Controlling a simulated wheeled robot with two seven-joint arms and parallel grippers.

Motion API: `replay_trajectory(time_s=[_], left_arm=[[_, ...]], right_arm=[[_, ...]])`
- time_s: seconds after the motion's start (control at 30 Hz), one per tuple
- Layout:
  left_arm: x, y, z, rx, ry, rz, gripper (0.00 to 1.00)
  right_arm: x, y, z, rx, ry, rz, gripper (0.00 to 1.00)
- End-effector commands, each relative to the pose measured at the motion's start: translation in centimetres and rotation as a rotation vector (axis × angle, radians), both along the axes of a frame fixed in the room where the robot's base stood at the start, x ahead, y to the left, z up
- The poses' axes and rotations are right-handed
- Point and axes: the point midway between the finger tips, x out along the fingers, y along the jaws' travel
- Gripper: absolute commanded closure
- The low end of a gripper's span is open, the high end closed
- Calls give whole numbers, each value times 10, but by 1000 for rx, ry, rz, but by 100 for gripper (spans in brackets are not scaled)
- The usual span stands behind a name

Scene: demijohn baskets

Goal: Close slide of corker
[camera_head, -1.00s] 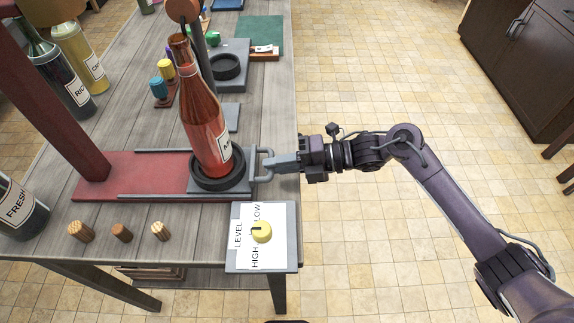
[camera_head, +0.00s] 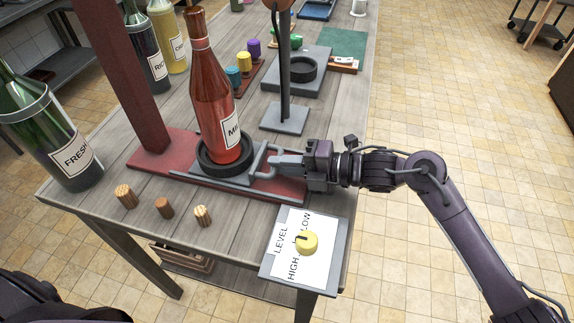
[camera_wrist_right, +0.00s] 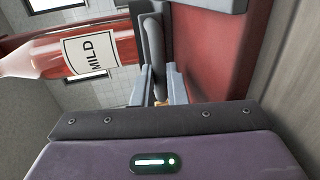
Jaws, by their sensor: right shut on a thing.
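The corker has a red base (camera_head: 290,192) and a red upright post (camera_head: 128,80). Its grey slide (camera_head: 243,180) sits part way along the base, with bare red base showing to its right and to its left, towards the post. A red bottle labelled MILD (camera_head: 212,95) stands upright in the black ring (camera_head: 205,167) on the slide; it also shows in the right wrist view (camera_wrist_right: 100,50). My right gripper (camera_head: 278,165) is shut on the slide's grey handle (camera_head: 258,160). The handle shows between the fingers in the right wrist view (camera_wrist_right: 153,45). My left gripper is not in view.
Several corks (camera_head: 165,207) lie in front of the corker. A panel with a yellow knob (camera_head: 307,242) juts from the table's front right. A green FRESH bottle (camera_head: 55,140) stands at the left. A grey stand (camera_head: 285,118) is behind the slide.

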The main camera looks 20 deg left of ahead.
Motion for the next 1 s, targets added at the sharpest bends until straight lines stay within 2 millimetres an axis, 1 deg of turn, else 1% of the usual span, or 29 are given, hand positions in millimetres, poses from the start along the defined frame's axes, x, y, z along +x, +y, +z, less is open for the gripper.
replay_trajectory(time_s=[0.03, 0.07, 0.13, 0.17, 0.37, 0.47, 0.57, 0.8, 0.9, 1.0], left_arm=[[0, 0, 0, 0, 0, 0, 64], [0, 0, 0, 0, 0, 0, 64], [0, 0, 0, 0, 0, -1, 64], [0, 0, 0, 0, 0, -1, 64], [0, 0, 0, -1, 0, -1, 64], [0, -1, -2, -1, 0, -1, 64], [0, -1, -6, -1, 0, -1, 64], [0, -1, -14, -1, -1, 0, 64], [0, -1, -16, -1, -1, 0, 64], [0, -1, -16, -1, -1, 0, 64]], right_arm=[[-1, 0, -2, -3, 2, 2, 100], [-1, 0, -2, -3, 2, 2, 84], [-1, 0, -2, -2, 2, 2, 75], [-1, -1, -1, -2, 2, 1, 73], [0, -1, -1, -1, 1, 1, 73], [0, -7, 0, -1, 1, -1, 73], [0, -21, 1, -2, -1, -1, 73], [0, -60, 9, -3, 1, -1, 73], [0, -71, 13, -2, 1, 0, 73], [0, -76, 14, -2, 2, 1, 73]])
